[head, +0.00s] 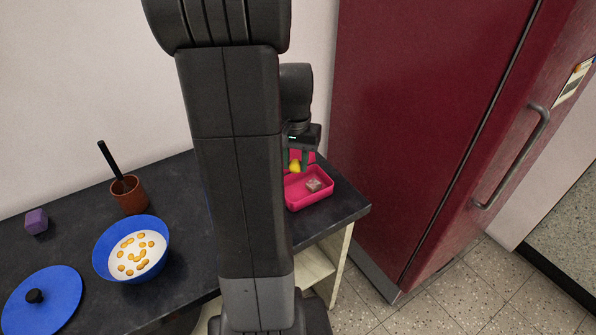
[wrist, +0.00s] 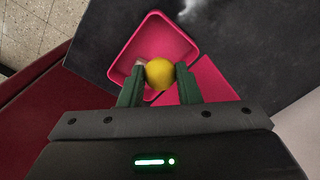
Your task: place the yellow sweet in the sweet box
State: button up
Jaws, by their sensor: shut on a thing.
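The yellow sweet (wrist: 159,73) is between the two green fingers of my gripper (wrist: 160,84), which is shut on it. In the head view the yellow sweet (head: 295,166) shows just below my gripper (head: 297,162), at the back edge of the pink sweet box (head: 313,199). In the wrist view the sweet overlaps the near part of the open sweet box (wrist: 172,34). Whether it is touching the box I cannot tell. A small pale, pinkish sweet (head: 313,185) lies in the box. In the wrist view it is mostly hidden behind the fingers.
A flat pink piece (wrist: 208,84), perhaps the lid, adjoins the box. The dark counter (head: 190,186) also holds a blue bowl (head: 103,258), a blue lid (head: 57,305), a brown pot (head: 130,198) and a purple block (head: 36,221). A red cabinet (head: 420,120) stands close on the right.

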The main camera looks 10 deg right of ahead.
send_over(295, 196)
notch_tip(295, 196, down, 6)
jog(key=shift+f, duration=0.15)
jog(key=shift+f+b, duration=0.3)
jog(key=shift+f, duration=1.5)
jog(key=shift+f, duration=0.15)
jog(key=o, duration=0.6)
jog(key=shift+o, duration=0.3)
notch_tip(295, 196, up, 12)
jog(key=shift+r+p, duration=0.2)
jog(key=shift+p, duration=0.25)
